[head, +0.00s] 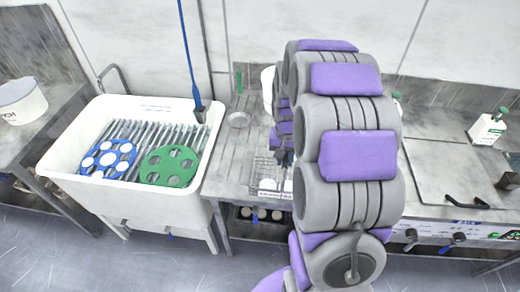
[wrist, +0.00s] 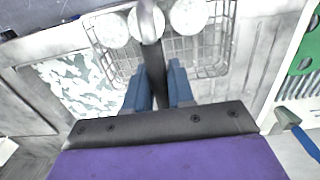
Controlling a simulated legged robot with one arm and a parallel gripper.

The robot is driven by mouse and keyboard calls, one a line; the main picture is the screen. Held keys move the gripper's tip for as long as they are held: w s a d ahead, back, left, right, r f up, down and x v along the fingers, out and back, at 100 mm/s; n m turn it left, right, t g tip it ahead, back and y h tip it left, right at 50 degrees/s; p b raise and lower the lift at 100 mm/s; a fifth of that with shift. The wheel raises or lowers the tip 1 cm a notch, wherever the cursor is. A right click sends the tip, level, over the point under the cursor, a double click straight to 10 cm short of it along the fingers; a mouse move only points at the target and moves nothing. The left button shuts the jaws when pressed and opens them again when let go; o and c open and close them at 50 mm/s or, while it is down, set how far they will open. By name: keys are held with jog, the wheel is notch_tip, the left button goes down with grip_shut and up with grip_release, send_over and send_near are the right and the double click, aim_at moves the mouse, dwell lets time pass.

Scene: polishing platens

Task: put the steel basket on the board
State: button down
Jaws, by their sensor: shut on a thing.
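The steel basket (wrist: 212,52) is a wire basket with white round discs in it, under my gripper in the wrist view. In the head view the basket (head: 262,168) shows on the metal counter, partly covered by my arm. I cannot tell whether the basket touches the counter. A flat mottled white-and-grey panel, likely the board (wrist: 75,88), lies beside the basket on the left in the wrist view. My arm hides that area in the head view.
A white sink (head: 72,178) with a rack, a blue disc (head: 108,160) and a green disc (head: 168,166) stands left of the counter. A green-capped bottle (head: 487,128) stands at the right.

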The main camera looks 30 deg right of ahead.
jog(key=w+a+f+b, duration=0.1)
jog(key=w+f, duration=0.1)
jog(key=w, duration=0.4)
jog(key=w+a+f+b, duration=0.1)
jog(key=w+f+b, duration=0.1)
jog(key=w, duration=0.4)
jog(key=shift+w+a+f, duration=0.15)
jog(key=shift+w+f, duration=0.15)
jog(key=shift+f, duration=0.05)
jog(key=c, duration=1)
grip_release()
jog(key=shift+o, duration=0.2)
notch_tip(320, 180, up, 12)
jog(key=p, duration=0.2)
jog(key=s+a+r+n, duration=0.25)
jog(key=s+a, duration=0.35)
jog(key=s, duration=0.3)
jog(key=s+a+r+n, duration=0.1)
jog(key=s+a+r, duration=0.3)
jog(key=s, duration=0.5)
jog(key=s+a+f+n, duration=0.1)
jog(key=s+a+f, duration=0.1)
jog(key=s, duration=0.8)
jog(key=s+a+f+n+g, duration=0.1)
jog(key=s+a, duration=0.3)
jog(key=s, duration=0.7)
jog(key=shift+s+f+n, duration=0.15)
jog(key=shift+f+n, duration=0.2)
jog(key=shift+n, duration=0.3)
